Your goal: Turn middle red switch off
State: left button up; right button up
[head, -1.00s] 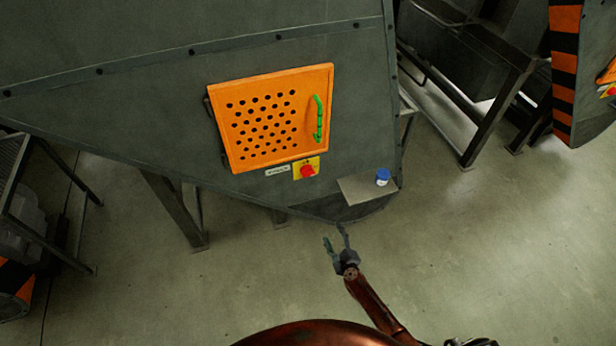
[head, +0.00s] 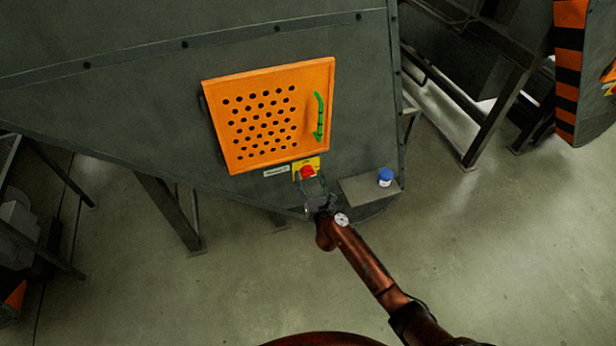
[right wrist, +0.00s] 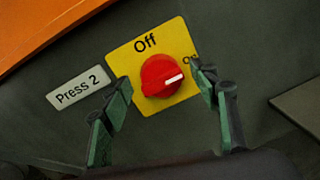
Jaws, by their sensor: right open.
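The red rotary switch (head: 307,172) sits on a yellow plate (head: 315,161) below the orange perforated door. In the right wrist view the red knob (right wrist: 160,77) has a white mark pointing right, toward "On"; "Off" is printed above it. A label beside the plate (right wrist: 139,52) reads "Press 2". My right gripper (head: 311,191) is open just below the switch in the head view. In the right wrist view its green-padded fingers (right wrist: 165,84) stand on either side of the knob; I cannot tell whether they touch it. My left gripper is not in view.
The orange door (head: 268,116) with a green handle (head: 319,117) is above the switch on the grey machine wall. A small ledge (head: 357,190) to the right holds a blue-capped container (head: 385,177). The floor (head: 480,260) at right is clear.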

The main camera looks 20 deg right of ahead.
jog(key=shift+w, duration=0.45)
jog(key=shift+c, duration=0.3)
jog(key=c, duration=1)
jog(key=shift+c, duration=0.2)
